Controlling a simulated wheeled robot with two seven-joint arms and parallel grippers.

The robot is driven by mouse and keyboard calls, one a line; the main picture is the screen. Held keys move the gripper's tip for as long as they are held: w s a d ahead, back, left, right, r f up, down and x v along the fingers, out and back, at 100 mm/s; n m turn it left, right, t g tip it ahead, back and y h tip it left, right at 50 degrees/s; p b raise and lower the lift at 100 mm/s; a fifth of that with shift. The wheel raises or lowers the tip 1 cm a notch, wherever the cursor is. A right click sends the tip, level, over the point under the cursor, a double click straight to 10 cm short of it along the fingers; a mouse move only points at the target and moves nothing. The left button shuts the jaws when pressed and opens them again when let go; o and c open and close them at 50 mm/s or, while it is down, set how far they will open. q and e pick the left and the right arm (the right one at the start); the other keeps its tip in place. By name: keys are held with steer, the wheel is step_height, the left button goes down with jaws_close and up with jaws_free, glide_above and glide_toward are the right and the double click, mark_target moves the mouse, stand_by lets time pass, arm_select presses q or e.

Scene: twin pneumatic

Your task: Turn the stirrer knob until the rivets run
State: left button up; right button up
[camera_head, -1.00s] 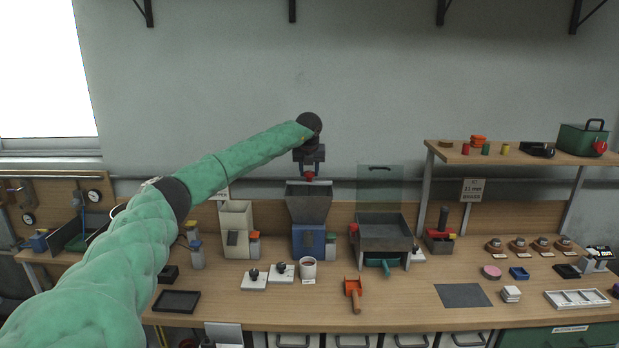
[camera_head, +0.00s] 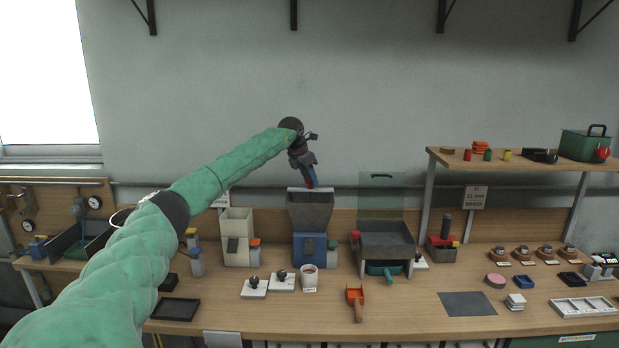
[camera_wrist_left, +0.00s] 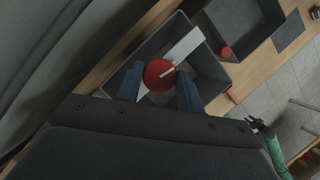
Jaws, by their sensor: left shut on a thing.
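The stirrer knob (camera_head: 309,185) is a red round cap above the grey hopper (camera_head: 310,212), which stands on a blue base (camera_head: 309,248). My left gripper (camera_head: 308,179) is over the hopper, tilted, with its blue fingers reaching down to the knob. In the left wrist view the knob (camera_wrist_left: 158,74) carries a pale line and sits between the two blue fingers, shut on it. A pale flat bar (camera_wrist_left: 182,47) lies beside the knob across the hopper mouth. I cannot make out rivets.
A cream hopper unit (camera_head: 238,236) stands left of it and a grey tray unit (camera_head: 386,238) to the right. In front are a white cup (camera_head: 309,280) and an orange scoop (camera_head: 355,298). A raised shelf (camera_head: 520,160) is at the right.

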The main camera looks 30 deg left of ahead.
arm_select(q)
steer(key=shift+r+m+h, duration=0.1)
steer(key=shift+m+h, duration=0.2)
steer(key=shift+m, duration=0.6)
steer(key=shift+w+a+m+g+p, duration=0.1)
steer(key=shift+m+g+p, duration=0.25)
steer(key=shift+m, duration=0.35)
steer(key=shift+m+h, duration=0.5)
steer(key=shift+m, duration=0.3)
steer(key=shift+g, duration=0.25)
arm_select(e)
steer(key=f, duration=0.1)
steer(key=s+d+f, duration=0.1)
steer(key=f, duration=0.2)
steer(key=shift+s+d+f, duration=0.2)
steer(key=shift+s+d, duration=0.1)
steer(key=shift+w+a, duration=0.1)
